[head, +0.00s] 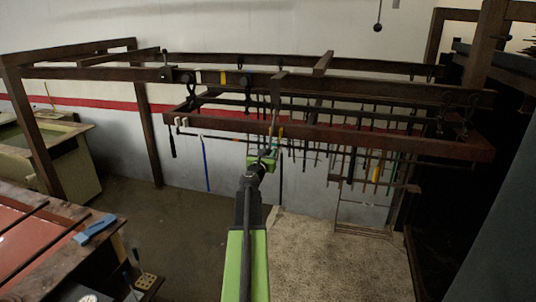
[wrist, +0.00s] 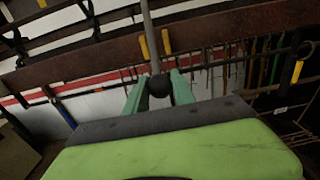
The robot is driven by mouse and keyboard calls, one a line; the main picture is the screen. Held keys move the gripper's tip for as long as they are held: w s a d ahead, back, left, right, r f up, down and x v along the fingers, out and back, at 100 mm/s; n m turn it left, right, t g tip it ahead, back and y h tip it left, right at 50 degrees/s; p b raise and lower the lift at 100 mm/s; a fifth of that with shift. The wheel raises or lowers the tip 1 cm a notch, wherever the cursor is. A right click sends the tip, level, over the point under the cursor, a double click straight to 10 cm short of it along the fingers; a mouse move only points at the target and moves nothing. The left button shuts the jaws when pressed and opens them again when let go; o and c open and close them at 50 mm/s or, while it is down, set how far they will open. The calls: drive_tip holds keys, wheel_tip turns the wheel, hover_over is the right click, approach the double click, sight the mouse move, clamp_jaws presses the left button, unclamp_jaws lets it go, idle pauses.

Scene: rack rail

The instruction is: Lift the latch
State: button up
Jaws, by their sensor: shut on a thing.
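My gripper (head: 264,157) is raised in front of the rack rail, in the middle of the head view. In the wrist view, its two green fingers are shut on a dark round knob (wrist: 159,87). A thin grey rod (wrist: 150,40) runs up from the knob and out of the top of the picture. In the head view the rod (head: 272,124) rises from my gripper toward a brown plate (head: 278,84) on the upper rail (head: 340,88). I cannot tell from these frames which part is the latch itself. The knob is hidden in the head view.
A lower beam (head: 360,136) with several hanging tools crosses just behind my gripper. A blue strip (head: 205,163) hangs to the left. A workbench with a red top (head: 40,235) stands at the lower left. The floor (head: 180,235) between is mostly clear.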

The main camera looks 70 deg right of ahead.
drive_tip(key=shift+s+a+r+p, duration=0.15)
drive_tip(key=shift+a+r+p, duration=1.15)
drive_tip(key=shift+a, duration=0.15)
drive_tip(key=o, duration=1.1)
drive_tip(key=shift+a, duration=0.1)
